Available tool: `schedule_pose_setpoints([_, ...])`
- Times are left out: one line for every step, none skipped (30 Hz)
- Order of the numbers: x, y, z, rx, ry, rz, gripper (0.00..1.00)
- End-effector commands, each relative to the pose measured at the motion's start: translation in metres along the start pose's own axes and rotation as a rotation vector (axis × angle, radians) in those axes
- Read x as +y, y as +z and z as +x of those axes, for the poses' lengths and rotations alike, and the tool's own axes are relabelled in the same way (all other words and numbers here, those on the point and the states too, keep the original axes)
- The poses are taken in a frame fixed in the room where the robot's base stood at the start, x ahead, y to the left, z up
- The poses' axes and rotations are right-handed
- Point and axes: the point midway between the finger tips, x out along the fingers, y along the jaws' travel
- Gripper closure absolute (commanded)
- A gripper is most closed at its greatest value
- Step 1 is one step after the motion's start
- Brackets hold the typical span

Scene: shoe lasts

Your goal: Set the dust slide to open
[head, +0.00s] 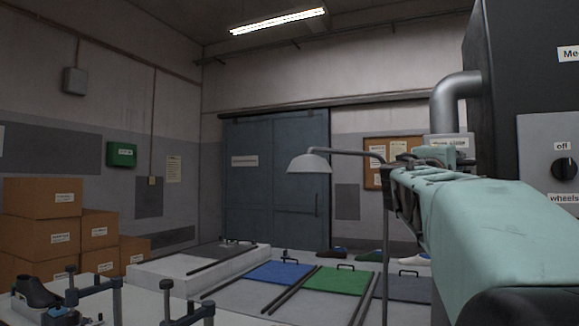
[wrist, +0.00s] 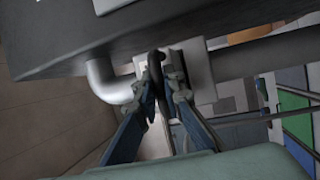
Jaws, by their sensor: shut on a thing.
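The dust slide shows in the wrist view as a pale plate (wrist: 201,72) beside the grey pipe, with a dark handle (wrist: 155,60) standing out from it. My gripper (wrist: 165,90) is shut on this handle, one blue-grey finger on each side. In the head view, a white label plate (head: 449,138) shows near the pipe's lower end, its lettering partly hidden by my arm. The handle is hidden there behind my arm. I cannot tell the slide's exact position.
The grey elbow pipe (head: 456,92) joins a dark machine cabinet (head: 517,60) at right, which carries a knob (head: 564,169) with "off" above it. A lamp (head: 309,163) stands left of my arm. Blue (head: 279,272) and green (head: 337,280) mats lie on the low bench.

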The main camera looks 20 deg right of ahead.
Motion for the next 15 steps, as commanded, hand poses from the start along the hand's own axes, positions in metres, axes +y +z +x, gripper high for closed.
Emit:
schedule_pose_setpoints([-0.0001,0.0,0.0,0.0,0.0,0.0,1.0])
schedule_pose_setpoints([-0.0001,0.0,0.0,0.0,0.0,0.0,1.0])
schedule_pose_setpoints([-0.0003,0.0001,-0.0003,0.0,0.0,0.0,1.0])
schedule_pose_setpoints([-0.0006,0.0002,-0.0007,0.0,0.0,0.001,1.0])
schedule_pose_setpoints([-0.001,0.0004,-0.0013,0.0,0.001,0.001,1.0])
schedule_pose_setpoints([-0.0015,0.0007,-0.0024,0.0,0.001,0.003,1.0])
schedule_pose_setpoints([-0.0018,0.001,-0.0034,0.001,0.001,0.003,1.0])
schedule_pose_setpoints([-0.002,0.0011,-0.0044,0.001,0.001,0.002,1.0])
schedule_pose_setpoints([-0.002,0.0014,-0.0057,0.001,0.001,0.003,1.0])
schedule_pose_setpoints([-0.0019,0.0017,-0.0064,0.001,0.001,0.002,1.0])
schedule_pose_setpoints([-0.0014,0.0019,-0.0068,0.001,0.0,0.002,1.0])
schedule_pose_setpoints([-0.0004,0.0021,-0.007,0.001,0.0,0.002,1.0])
schedule_pose_setpoints([0.0001,0.0022,-0.0069,0.001,-0.001,0.002,1.0])
schedule_pose_setpoints([0.0004,0.0023,-0.0067,0.0,-0.001,0.001,1.0])
schedule_pose_setpoints([0.0003,0.0024,-0.0067,0.0,-0.002,0.001,1.0])
